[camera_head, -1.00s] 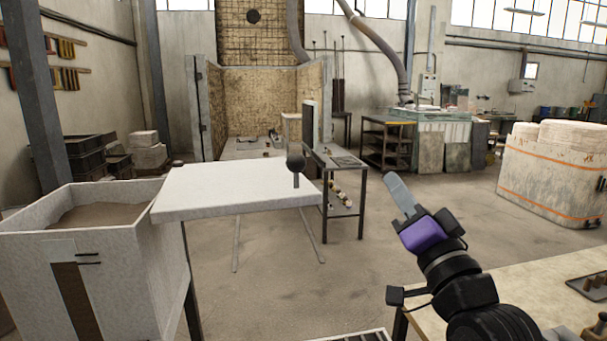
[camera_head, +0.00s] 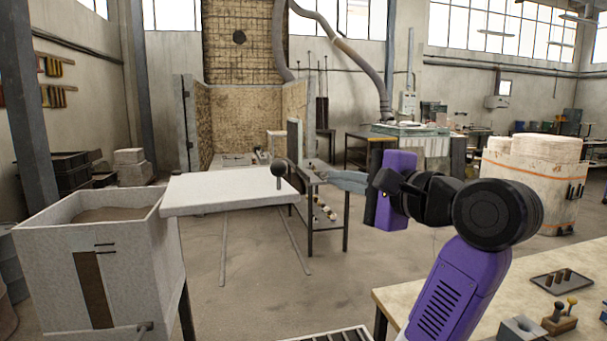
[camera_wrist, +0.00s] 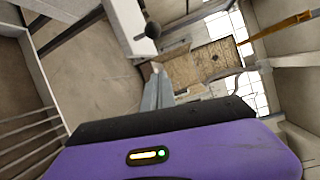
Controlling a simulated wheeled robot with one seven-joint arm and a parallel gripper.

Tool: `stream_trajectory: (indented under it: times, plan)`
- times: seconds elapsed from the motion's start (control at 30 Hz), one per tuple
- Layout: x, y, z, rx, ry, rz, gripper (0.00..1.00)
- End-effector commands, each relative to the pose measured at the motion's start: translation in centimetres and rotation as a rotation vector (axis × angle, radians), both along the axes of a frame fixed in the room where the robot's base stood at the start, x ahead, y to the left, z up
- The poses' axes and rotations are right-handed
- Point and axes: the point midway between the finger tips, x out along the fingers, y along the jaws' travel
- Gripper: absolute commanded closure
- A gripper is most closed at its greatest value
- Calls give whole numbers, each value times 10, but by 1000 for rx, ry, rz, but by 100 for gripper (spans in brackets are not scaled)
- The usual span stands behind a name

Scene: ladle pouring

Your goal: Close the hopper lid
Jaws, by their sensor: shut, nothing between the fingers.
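The hopper (camera_head: 50,281) is a pale open-topped box at the left, with brown sand-like material inside. Its lid (camera_head: 215,192) is a white slab lying open, sticking out to the right of the hopper, with part of the hopper mouth uncovered. A black ball knob (camera_head: 279,168) on a short stem stands near the lid's right end. The lid (camera_wrist: 128,25) and knob (camera_wrist: 152,30) also show in the wrist view, ahead of the fingers. My gripper (camera_head: 335,177) is shut and empty, pointing left, right of the knob and apart from it. Its grey fingers (camera_wrist: 156,88) show in the wrist view.
A workbench (camera_head: 430,295) with a dark tray (camera_head: 562,281) and small tools is at the lower right. A metal side table (camera_head: 325,215) stands behind the lid. The floor between the hopper and the workbench is mostly clear.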

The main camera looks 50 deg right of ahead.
Motion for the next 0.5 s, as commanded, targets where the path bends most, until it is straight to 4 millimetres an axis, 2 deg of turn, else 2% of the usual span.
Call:
stream_trajectory:
  times: [0.17, 0.5]
  plan:
    - [20, -4, -2, 6, 2, 2, 100]
    - [81, -18, -4, 3, 1, 1, 100]
